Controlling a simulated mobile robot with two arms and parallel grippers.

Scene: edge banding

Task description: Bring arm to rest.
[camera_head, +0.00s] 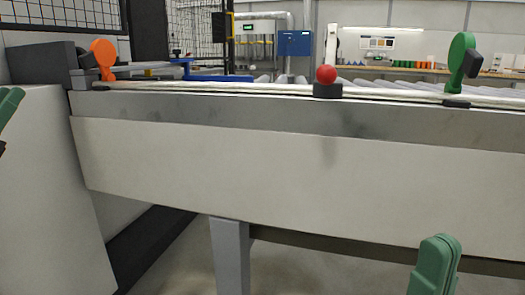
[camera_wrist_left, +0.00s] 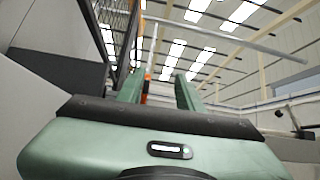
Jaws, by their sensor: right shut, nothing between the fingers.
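My left gripper (camera_wrist_left: 158,92) shows in the left wrist view with its two green fingers apart and nothing held between them. It points up toward the ceiling. In the head view only a bit of green of my left arm shows at the left edge. My right gripper (camera_head: 437,262) is at the bottom right of the head view, in front of the machine's pale side panel (camera_head: 290,170). It is shut and empty, and its lower part is cut off by the frame.
The long machine spans the head view. On its top edge are an orange paddle (camera_head: 104,58), a red ball-shaped button (camera_head: 326,74) and a green paddle (camera_head: 460,60). A grey leg (camera_head: 230,255) stands below. A pale cabinet (camera_head: 45,190) is at the left.

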